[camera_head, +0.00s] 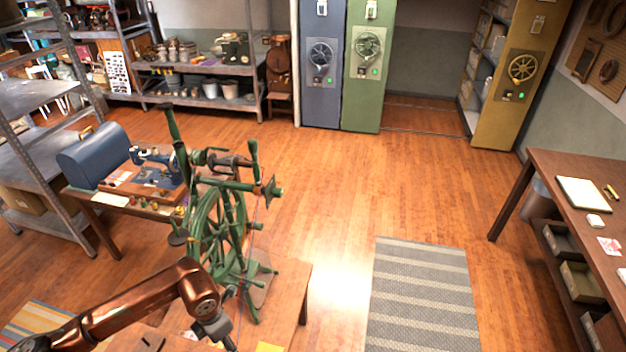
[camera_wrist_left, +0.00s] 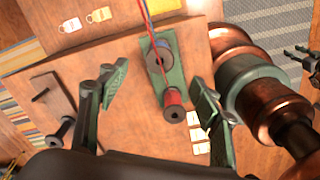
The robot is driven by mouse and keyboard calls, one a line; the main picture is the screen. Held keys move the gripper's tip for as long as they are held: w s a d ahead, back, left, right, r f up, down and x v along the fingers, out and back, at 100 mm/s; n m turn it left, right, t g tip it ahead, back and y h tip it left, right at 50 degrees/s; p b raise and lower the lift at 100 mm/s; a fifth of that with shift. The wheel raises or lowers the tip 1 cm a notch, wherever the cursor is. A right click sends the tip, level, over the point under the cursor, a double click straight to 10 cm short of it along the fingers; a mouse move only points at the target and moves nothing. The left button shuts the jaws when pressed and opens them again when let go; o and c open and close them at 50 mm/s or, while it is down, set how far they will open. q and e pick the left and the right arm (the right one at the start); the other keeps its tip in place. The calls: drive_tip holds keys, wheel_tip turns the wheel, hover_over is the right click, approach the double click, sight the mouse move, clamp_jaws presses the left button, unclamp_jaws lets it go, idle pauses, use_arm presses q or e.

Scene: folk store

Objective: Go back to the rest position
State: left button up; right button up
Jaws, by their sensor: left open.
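My left gripper (camera_head: 222,335) is low in the head view, in front of the green spinning wheel and over the wooden table (camera_head: 286,290). In the left wrist view its two fingers (camera_wrist_left: 160,95) stand wide apart with nothing held between them. Beyond the fingers, a green stand with a red spool (camera_wrist_left: 174,104) is on the table, apart from both fingers. Red and blue strands run up from it.
The green spinning wheel (camera_head: 215,220) stands close behind my left arm. A sewing machine (camera_head: 155,170) and blue case (camera_head: 93,155) sit on a side table. A striped grey rug (camera_head: 422,300) and open floor lie to the right. A desk (camera_head: 560,190) stands at far right.

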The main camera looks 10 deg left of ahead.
use_arm(q)
wheel_tip(320, 180, down, 8)
drive_tip(key=shift+f, duration=0.15)
drive_tip(key=shift+r+p, duration=0.3)
drive_tip(key=shift+r, duration=0.05)
